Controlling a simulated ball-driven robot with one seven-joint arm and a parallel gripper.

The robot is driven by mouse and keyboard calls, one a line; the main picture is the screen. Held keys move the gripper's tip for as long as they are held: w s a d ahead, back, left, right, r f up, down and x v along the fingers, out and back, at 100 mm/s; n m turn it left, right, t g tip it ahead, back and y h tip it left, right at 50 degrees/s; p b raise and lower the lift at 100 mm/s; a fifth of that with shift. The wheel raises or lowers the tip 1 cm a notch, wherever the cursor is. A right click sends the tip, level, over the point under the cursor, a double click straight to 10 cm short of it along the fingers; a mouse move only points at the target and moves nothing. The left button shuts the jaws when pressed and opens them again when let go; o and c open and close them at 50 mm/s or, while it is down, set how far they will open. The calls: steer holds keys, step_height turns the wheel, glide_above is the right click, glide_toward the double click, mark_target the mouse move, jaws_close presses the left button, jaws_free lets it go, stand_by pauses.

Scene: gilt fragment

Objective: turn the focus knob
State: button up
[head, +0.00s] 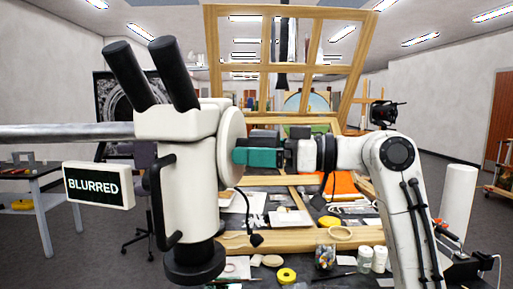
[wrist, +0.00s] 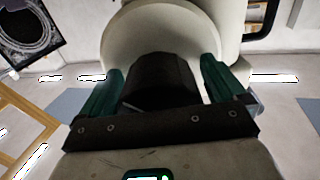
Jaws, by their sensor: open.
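The microscope (head: 187,180) is cream, with two black eyepieces, and stands left of centre in the head view. A round cream disc (head: 231,145) faces right on its side. The wrist view shows this disc (wrist: 140,22) with a dark knob (wrist: 160,78) in front of it, which I take for the focus knob. My gripper (head: 240,156) reaches it from the right, its teal fingers level. In the wrist view my gripper (wrist: 162,82) is open, one finger on each side of the dark knob. I cannot tell whether either finger touches it. A sign (head: 98,185) reads BLURRED.
A wooden frame (head: 212,60) rises behind the microscope. The worktable below holds a yellow tape roll (head: 286,275), white bottles (head: 365,258), a jar (head: 325,256) and papers. A grey horizontal bar (head: 65,133) runs in from the left. A side table (head: 38,180) stands at left.

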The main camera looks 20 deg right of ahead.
steer(key=shift+c, duration=0.5)
steer(key=c, duration=0.9)
steer(key=shift+m+p, duration=0.3)
steer(key=shift+p, duration=0.05)
steer(key=m+p, duration=0.1)
steer(key=m, duration=0.1)
steer(key=shift+r+m+p, duration=0.1)
steer(key=shift+m+p, duration=0.2)
steer(key=shift+p, duration=0.1)
steer(key=shift+m+p, duration=0.95)
steer(key=shift+m, duration=0.35)
steer(key=o, duration=1)
